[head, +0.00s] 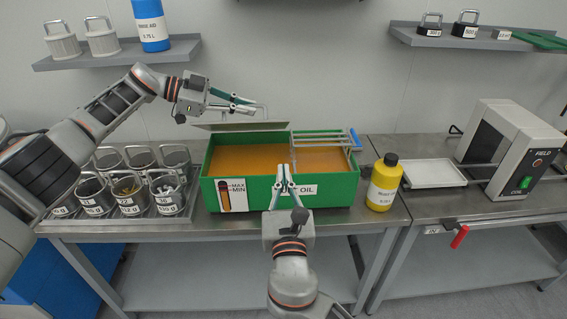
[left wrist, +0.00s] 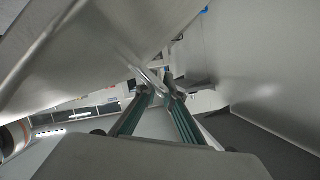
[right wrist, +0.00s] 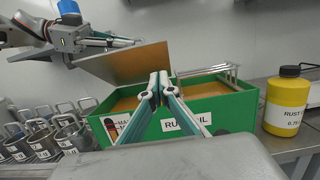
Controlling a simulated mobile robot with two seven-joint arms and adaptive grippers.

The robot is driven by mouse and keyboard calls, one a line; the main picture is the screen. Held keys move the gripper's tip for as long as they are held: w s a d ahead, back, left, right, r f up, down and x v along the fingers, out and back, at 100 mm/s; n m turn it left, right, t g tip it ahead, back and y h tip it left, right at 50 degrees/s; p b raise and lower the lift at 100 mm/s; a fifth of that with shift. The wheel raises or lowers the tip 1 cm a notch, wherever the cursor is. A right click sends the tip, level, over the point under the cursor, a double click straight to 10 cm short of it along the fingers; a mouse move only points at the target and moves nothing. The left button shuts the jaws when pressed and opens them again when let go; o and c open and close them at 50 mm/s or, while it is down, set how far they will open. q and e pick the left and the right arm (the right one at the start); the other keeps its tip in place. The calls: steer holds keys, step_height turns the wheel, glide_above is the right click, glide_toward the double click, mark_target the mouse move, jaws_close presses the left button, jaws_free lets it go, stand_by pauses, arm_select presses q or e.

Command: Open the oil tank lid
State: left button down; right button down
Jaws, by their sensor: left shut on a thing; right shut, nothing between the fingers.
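The green oil tank (head: 316,190) stands on the bench, with orange-brown oil (head: 255,148) in it. Its flat grey metal lid (head: 225,127) is raised above the tank's left half; in the right wrist view the lid (right wrist: 128,66) is tilted. My left gripper (head: 252,104) is shut on the lid's handle (head: 264,108); the handle also shows between the fingers in the left wrist view (left wrist: 155,80). My right gripper (head: 284,168) is shut and empty in front of the tank's front wall, and it shows in the right wrist view (right wrist: 158,78).
Several metal baskets with handles (head: 130,192) stand left of the tank. A yellow bottle (head: 384,183) is close to its right. A metal rack with a blue handle (head: 354,137) lies over the tank's right half. A grey machine (head: 508,150) and a white tray (head: 432,173) are farther right. A shelf (head: 118,53) hangs above.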

glide_toward(281, 120)
steer(key=w+f, duration=0.3)
steer(key=w, duration=0.1)
steer(key=shift+w+r, duration=1.2)
steer(key=shift+r, duration=0.15)
steer(key=shift+w+r, duration=0.4)
steer(key=shift+r, duration=0.35)
arm_select(q)
steer(key=shift+d+f, duration=0.1)
steer(key=c, duration=2.6)
jaws_free()
steer(key=o, duration=0.4)
steer(key=shift+s, duration=0.1)
steer(key=shift+o, duration=0.2)
